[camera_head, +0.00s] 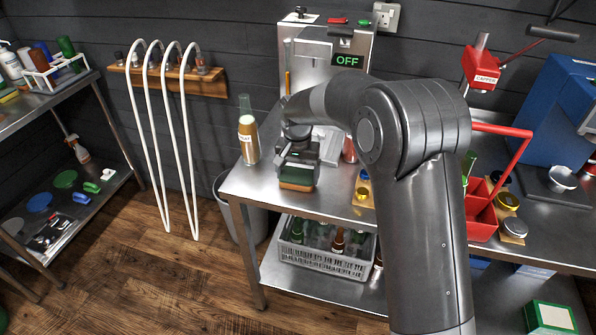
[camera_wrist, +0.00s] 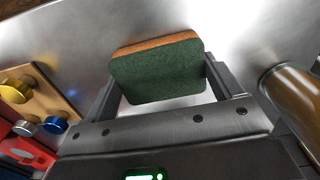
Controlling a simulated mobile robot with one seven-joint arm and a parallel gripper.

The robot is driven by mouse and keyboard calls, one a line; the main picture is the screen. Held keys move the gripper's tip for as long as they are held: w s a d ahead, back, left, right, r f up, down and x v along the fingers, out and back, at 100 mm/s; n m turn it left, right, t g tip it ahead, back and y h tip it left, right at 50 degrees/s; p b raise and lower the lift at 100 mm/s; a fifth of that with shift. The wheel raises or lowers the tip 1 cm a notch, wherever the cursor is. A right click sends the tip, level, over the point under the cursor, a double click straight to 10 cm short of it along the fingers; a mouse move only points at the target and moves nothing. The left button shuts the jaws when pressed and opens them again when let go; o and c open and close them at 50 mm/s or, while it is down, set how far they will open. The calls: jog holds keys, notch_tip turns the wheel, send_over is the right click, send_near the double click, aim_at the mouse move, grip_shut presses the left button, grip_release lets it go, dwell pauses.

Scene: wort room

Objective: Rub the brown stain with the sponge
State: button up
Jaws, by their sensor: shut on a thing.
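The sponge, with a dark green scouring face and an orange-brown layer, is between the fingers of my gripper (camera_head: 297,168) in the head view (camera_head: 298,185). It also shows in the wrist view (camera_wrist: 160,78), with a finger at each side. My gripper is shut on it, low over the left part of the steel table (camera_head: 330,207). I cannot tell whether the sponge touches the tabletop. No brown stain shows in either view; my gripper, the sponge and my arm cover part of the tabletop.
A wooden block with caps (camera_head: 364,188) is at the right. A machine with an OFF display (camera_head: 347,61) stands behind. A red caddy (camera_head: 481,215) is farther right. A grey crate (camera_head: 322,260) sits on the lower shelf.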

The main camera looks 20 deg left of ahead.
aim_at(292, 195)
jog(key=s, duration=0.5)
jog(key=shift+s, duration=0.2)
notch_tip(292, 195, up, 8)
dwell(0.5)
jog(key=shift+w+f, duration=0.1)
jog(key=shift+f, duration=0.1)
dwell(0.4)
